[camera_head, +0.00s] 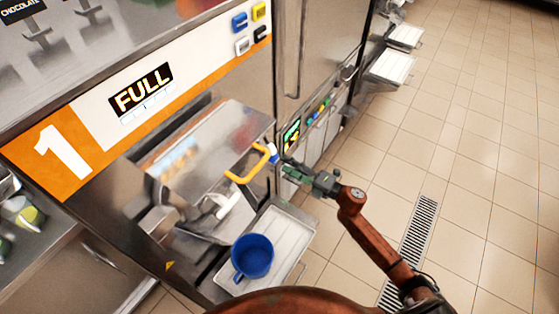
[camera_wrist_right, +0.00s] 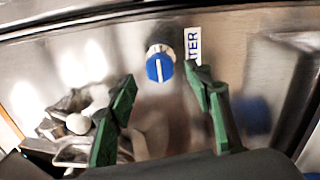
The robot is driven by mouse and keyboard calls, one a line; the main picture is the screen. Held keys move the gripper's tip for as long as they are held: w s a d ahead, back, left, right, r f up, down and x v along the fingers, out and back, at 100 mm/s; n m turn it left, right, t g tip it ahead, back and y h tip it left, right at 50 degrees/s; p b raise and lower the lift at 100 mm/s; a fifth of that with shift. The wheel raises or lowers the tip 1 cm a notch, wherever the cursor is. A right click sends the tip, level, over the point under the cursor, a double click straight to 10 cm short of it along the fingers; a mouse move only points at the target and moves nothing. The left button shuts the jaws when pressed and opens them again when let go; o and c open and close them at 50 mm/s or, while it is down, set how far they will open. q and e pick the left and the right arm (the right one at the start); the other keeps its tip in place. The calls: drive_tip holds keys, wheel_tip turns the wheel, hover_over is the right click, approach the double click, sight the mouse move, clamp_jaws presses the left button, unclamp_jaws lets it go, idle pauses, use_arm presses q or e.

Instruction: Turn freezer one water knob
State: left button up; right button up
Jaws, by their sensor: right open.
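The blue water knob (camera_wrist_right: 160,66) with a white pointer line sits on the freezer's steel side, beside a white label (camera_wrist_right: 192,46) ending in "TER". In the head view the knob (camera_head: 271,153) shows as a small blue and white piece near the yellow handle. My right gripper (camera_wrist_right: 160,88) is open, its two green fingers on either side of the knob, slightly below it in the wrist view. No contact with the knob shows. In the head view the right gripper (camera_head: 290,168) is just right of the knob. My left gripper is not in view.
A yellow handle (camera_head: 247,168) stands close to the knob. A blue mug (camera_head: 252,254) stands on the white drip tray (camera_head: 289,232) below. Tiled floor at right is open.

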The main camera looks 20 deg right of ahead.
drive_tip(key=v, duration=0.6)
drive_tip(key=shift+s+d, duration=0.15)
drive_tip(key=shift+s, duration=0.05)
drive_tip(key=s+d+f+m+h, duration=0.2)
drive_tip(key=d+f+m+h, duration=0.15)
drive_tip(key=f, duration=0.65)
drive_tip(key=s+d+f+m+h, duration=0.2)
drive_tip(key=d+f+m, duration=0.3)
drive_tip(key=f, duration=0.4)
drive_tip(key=s+d+f+m+h, duration=0.25)
drive_tip(key=d+f+m, duration=0.2)
drive_tip(key=f, duration=0.55)
drive_tip(key=s+d+f+m+g+h+p, duration=0.15)
drive_tip(key=s+f+m+g+h, duration=0.35)
drive_tip(key=s+f, duration=1.15)
drive_tip(key=s+a+f+m+g, duration=0.2)
drive_tip(key=s+f, duration=0.3)
drive_tip(key=s, duration=0.7)
drive_tip(key=s+a+f+m+g, duration=0.3)
drive_tip(key=s+f, duration=0.3)
drive_tip(key=s, duration=0.6)
drive_tip(key=s+a+f+m+g+y, duration=0.1)
drive_tip(key=s+a+f+m+g, duration=0.2)
drive_tip(key=s, duration=0.9)
wheel_tip(320, 180, down, 3)
drive_tip(key=shift+s+a+f+g, duration=0.1)
drive_tip(key=shift+s+a+g, duration=0.1)
drive_tip(key=shift+s+g, duration=0.15)
